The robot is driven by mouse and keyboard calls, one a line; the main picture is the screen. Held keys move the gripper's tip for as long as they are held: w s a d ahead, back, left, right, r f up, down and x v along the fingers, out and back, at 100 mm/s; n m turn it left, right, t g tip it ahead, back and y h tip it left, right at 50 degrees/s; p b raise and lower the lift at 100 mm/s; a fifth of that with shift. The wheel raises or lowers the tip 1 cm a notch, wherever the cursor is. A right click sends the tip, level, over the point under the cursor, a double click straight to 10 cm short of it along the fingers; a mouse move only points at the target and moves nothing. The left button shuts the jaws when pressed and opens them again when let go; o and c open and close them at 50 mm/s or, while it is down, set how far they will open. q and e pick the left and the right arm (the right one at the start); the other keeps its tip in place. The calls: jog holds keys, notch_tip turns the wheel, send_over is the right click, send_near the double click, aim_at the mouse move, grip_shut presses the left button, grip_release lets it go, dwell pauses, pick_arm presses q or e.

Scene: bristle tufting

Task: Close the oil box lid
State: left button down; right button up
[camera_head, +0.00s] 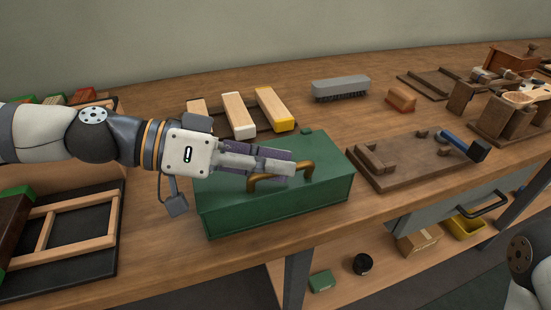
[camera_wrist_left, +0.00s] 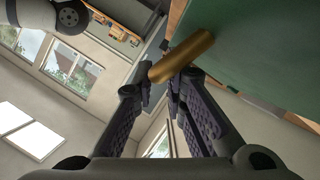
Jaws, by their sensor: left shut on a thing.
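The green oil box (camera_head: 270,215) stands at the front edge of the workbench. Its green lid (camera_head: 325,160) lies about flat over the box, and I see no clear gap along the front. A brass handle (camera_head: 308,168) arches from the lid; it also shows in the left wrist view (camera_wrist_left: 190,52). My left gripper (camera_head: 275,168) comes in from the left, low over the lid, with its fingers shut on the handle. The fingers hide part of the handle and lid. My right gripper is out of view; only part of that arm shows at the lower right.
Behind the box lie wooden blocks (camera_head: 270,105) and a grey brush (camera_head: 341,88). A wooden fixture board (camera_head: 400,175) with a blue-handled tool (camera_head: 465,147) lies to the right. A framed black tray (camera_head: 100,250) is at left.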

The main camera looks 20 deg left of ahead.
pick_arm(q)
jog(key=shift+s+d+f, duration=0.2)
jog(key=shift+s+f, duration=0.25)
jog(key=shift+f, duration=0.1)
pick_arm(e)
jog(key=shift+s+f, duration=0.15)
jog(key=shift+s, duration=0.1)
pick_arm(q)
jog(key=c, duration=1.7)
grip_release()
jog(key=shift+o, duration=0.2)
jog(key=shift+s, duration=0.1)
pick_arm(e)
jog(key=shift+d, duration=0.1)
pick_arm(q)
jog(key=shift+r, duration=0.1)
jog(key=shift+w+a+r, duration=0.25)
jog(key=shift+a, duration=0.1)
jog(key=v, duration=1.1)
jog(key=shift+s+a+r, duration=0.15)
jog(key=shift+r, duration=0.05)
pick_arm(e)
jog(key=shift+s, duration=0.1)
